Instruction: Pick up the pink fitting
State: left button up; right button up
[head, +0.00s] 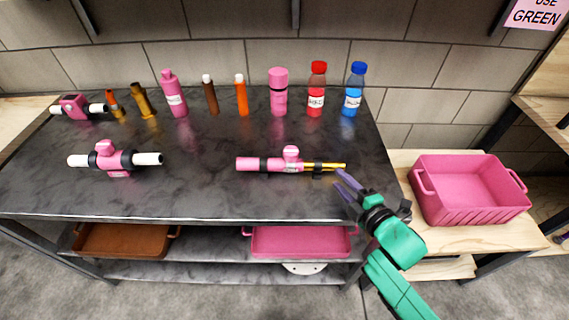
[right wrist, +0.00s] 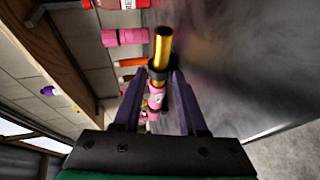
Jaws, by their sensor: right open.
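A pink fitting (head: 262,164) with a black collar and a thin gold tube (head: 325,166) lies on the dark table, its gold end to the right. My right gripper (head: 342,182) is open and empty, just beside that gold end. In the right wrist view the gold tube (right wrist: 162,46) and the pink body (right wrist: 157,98) show between and beyond the open fingers (right wrist: 158,88); I cannot tell whether they touch. Another pink fitting (head: 117,160) with white pipe ends lies at the left, and a third (head: 73,106) at the back left. My left gripper is not in view.
Several bottles line the table's back, including a pink one (head: 278,92), a red one (head: 317,90) and a blue one (head: 354,90). A pink bin (head: 470,212) stands on a wooden surface at right. Brown (head: 120,240) and pink (head: 300,242) trays sit on the lower shelf.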

aim_at(329, 168)
jog(key=x, duration=0.5)
jog(key=shift+w+p, duration=0.15)
jog(key=shift+p, duration=0.2)
jog(key=shift+w+a+f, duration=0.1)
jog(key=shift+w+f, duration=0.1)
jog(key=shift+w, duration=0.15)
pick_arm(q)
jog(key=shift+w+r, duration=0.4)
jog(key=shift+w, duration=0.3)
pick_arm(e)
jog(key=shift+r, duration=0.1)
grip_shut()
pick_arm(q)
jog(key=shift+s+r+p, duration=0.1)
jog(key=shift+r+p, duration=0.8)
pick_arm(e)
notch_tip(329, 168, up, 20)
jog(key=shift+s, duration=0.1)
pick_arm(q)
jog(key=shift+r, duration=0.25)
